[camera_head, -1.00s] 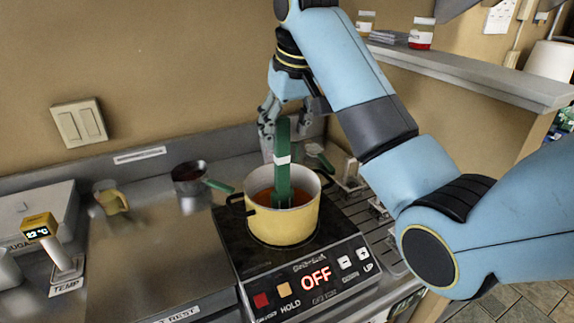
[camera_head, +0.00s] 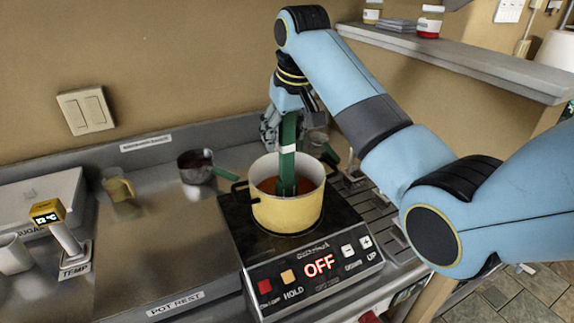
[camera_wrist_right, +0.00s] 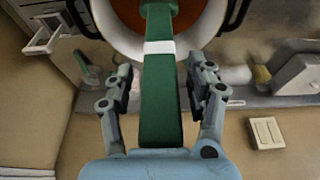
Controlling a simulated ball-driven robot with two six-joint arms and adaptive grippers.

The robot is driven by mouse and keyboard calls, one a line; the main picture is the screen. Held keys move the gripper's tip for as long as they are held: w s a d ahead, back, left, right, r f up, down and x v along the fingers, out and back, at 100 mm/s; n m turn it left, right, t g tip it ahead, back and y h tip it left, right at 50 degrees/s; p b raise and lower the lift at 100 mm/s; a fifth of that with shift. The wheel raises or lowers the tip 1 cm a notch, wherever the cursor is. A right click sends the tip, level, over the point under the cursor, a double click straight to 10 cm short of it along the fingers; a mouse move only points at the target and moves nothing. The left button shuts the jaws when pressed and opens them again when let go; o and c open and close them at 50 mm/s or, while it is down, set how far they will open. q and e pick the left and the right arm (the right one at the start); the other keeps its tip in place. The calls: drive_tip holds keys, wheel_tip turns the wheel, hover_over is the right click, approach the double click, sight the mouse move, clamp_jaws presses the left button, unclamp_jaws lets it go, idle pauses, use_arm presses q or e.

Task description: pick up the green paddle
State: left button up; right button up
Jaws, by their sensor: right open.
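The green paddle (camera_head: 288,160) with a white band stands upright in the yellow pot (camera_head: 287,212), its lower end in orange-brown liquid. The pot sits on the black hot plate (camera_head: 305,255), whose display reads OFF. My right gripper (camera_head: 283,128) is at the upper end of the paddle, partly hidden behind it in the head view. In the right wrist view the green paddle (camera_wrist_right: 160,95) runs between the two spread fingers of my right gripper (camera_wrist_right: 160,90), with a gap on each side. My left gripper is not in view.
A dark saucepan with a green handle (camera_head: 196,167) and a yellow jug (camera_head: 118,188) stand on the steel counter to the left. A thermometer stand (camera_head: 62,232) is at the far left. A raised shelf (camera_head: 450,62) with jars (camera_head: 428,21) is at the right.

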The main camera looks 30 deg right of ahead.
drive_tip(key=shift+w+f, duration=0.1)
drive_tip(key=shift+f, duration=0.25)
clamp_jaws()
idle(0.3)
